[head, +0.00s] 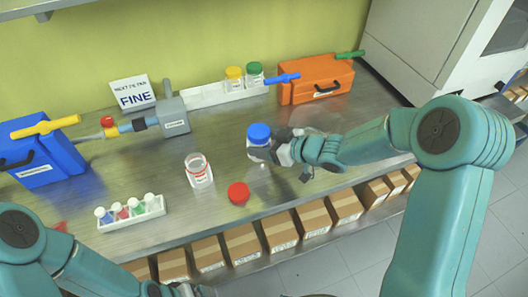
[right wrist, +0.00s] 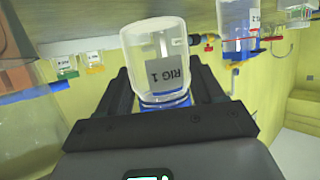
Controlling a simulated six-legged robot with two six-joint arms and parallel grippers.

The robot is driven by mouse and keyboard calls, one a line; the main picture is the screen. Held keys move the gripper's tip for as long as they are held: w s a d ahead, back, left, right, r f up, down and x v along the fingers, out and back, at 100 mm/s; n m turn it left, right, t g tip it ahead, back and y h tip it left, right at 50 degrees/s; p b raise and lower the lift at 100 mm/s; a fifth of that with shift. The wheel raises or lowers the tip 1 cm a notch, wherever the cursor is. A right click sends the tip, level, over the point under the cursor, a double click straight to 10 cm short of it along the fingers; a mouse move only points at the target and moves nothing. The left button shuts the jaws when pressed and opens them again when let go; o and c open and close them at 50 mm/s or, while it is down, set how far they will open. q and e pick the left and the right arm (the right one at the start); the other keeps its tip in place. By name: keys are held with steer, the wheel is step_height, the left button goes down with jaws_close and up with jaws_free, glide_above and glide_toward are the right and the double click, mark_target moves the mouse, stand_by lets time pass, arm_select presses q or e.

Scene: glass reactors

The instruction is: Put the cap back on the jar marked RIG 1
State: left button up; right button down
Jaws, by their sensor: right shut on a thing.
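The clear jar marked RIG 1 (right wrist: 160,50) appears upside down in the right wrist view, its label facing the camera. In the head view this jar (head: 260,153) is upright with the blue cap (head: 259,132) at its top. The blue cap (right wrist: 165,100) sits between the fingers of my right gripper (right wrist: 165,85), which is shut on it. In the head view, my right gripper (head: 277,145) reaches in from the right. I cannot tell whether the cap is fully seated. My left gripper (head: 188,290) is partly cut off at the bottom edge, its jaws unclear.
An open jar (head: 199,171) with red markings stands left of the RIG 1 jar. A red cap (head: 238,193) lies in front. A vial rack (head: 131,213), a blue case (head: 42,155), an orange case (head: 315,82) and yellow- and green-capped jars (head: 244,77) surround the bench.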

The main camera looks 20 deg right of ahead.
steer(key=shift+f, duration=2.1)
steer(key=shift+d, duration=0.1)
steer(key=shift+f, duration=0.2)
steer(key=shift+c, duration=2.1)
jaws_free()
steer(key=shift+w, duration=0.1)
